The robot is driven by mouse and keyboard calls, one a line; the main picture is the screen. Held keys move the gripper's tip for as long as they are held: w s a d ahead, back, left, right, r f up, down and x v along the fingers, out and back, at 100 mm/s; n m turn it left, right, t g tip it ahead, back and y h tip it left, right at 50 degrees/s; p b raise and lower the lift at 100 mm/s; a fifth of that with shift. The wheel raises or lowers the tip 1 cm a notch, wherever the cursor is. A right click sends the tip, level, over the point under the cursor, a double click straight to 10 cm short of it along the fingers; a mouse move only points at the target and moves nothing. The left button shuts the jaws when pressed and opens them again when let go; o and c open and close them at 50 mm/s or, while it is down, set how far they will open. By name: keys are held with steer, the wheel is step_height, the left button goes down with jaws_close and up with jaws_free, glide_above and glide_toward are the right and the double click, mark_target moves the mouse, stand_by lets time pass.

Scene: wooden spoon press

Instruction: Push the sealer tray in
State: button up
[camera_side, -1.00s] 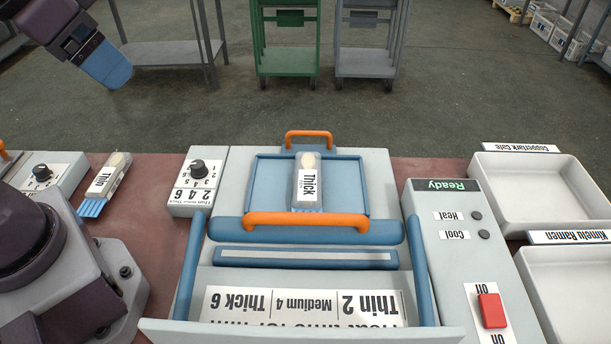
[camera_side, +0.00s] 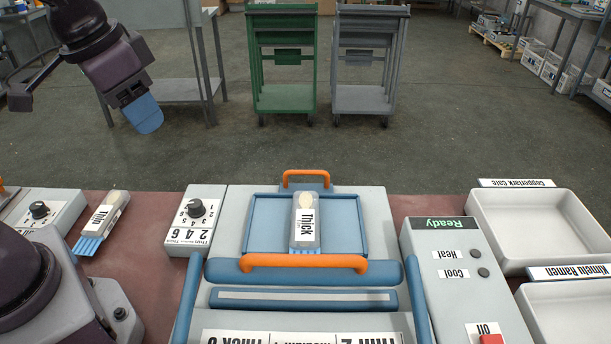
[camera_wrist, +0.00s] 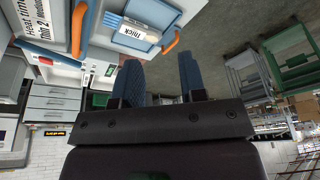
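The sealer tray (camera_side: 268,224) is a flat blue tray on the pale machine, behind the blue press bar (camera_side: 290,273). An orange handle (camera_side: 306,174) stands at its far end, and a longer orange handle (camera_side: 304,262) runs across its near side. A clear packet labelled "Thick" (camera_side: 305,222) lies on the tray; tray and packet also show in the wrist view. My gripper (camera_side: 142,114) hangs in the air at the upper left, apart from the tray. In the wrist view its two blue fingers (camera_wrist: 162,78) are spread with nothing between them.
A "Thin" packet (camera_side: 101,222) and a dial box (camera_side: 194,220) lie left of the machine. A control box reading "Ready" (camera_side: 441,245) and white bins (camera_side: 545,225) stand on the right. Green (camera_side: 284,65) and grey (camera_side: 366,65) carts stand beyond the table.

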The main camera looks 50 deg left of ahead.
steer(key=w+d+f+m+g, duration=0.1)
steer(key=w+f+m+g, duration=0.3)
steer(key=w, duration=0.8)
steer(key=m+t+y, duration=0.1)
steer(key=m+t, duration=0.1)
steer(key=m, duration=0.3)
glide_toward(306, 171)
steer(key=f, duration=0.5)
steer(key=w+a+f, duration=0.1)
steer(key=f, duration=0.2)
steer(key=shift+f, duration=0.25)
steer(key=shift+d, duration=0.1)
jaws_close()
